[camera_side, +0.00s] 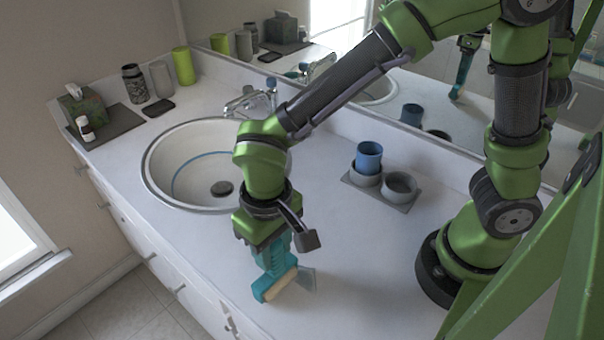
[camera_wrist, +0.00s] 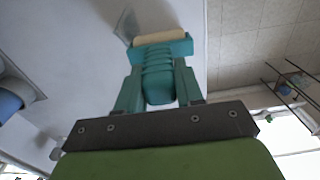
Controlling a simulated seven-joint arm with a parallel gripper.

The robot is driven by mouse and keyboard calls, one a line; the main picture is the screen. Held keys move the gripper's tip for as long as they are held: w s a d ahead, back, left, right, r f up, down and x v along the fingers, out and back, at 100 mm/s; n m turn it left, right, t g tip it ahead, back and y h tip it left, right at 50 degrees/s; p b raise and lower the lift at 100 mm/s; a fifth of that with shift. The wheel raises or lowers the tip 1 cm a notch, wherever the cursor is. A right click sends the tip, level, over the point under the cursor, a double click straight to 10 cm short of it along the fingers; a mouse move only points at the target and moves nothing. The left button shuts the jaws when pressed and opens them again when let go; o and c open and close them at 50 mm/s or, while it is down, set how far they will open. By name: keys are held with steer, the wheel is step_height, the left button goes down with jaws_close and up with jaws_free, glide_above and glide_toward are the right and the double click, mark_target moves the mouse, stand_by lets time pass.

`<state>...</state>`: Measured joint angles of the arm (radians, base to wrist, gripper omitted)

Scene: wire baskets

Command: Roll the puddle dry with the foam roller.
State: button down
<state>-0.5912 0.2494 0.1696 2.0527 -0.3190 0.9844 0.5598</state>
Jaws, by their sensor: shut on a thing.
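My gripper (camera_side: 274,258) points down over the counter, in front of the sink. It is shut on the ribbed teal handle of the foam roller (camera_wrist: 158,70). The roller's cream foam shows in the side view (camera_side: 281,285), low at the counter surface; I cannot tell whether it touches. The puddle (camera_side: 305,279) is a small greyish patch on the white counter, right beside the foam on its right. In the wrist view the puddle (camera_wrist: 126,26) lies just left of the foam, partly hidden by the roller head.
The round sink (camera_side: 160,160) is behind and left of my gripper. Cups and a tissue box (camera_side: 82,107) are at the far left. The counter's front edge is close; counter to the right is clear.

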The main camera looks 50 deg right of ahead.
steer(key=shift+s, duration=1.55)
steer(key=s, duration=0.3)
steer(key=shift+s, duration=0.4)
steer(key=shift+w+d, duration=0.1)
steer(key=shift+d, duration=2.65)
steer(key=shift+w, duration=1.9)
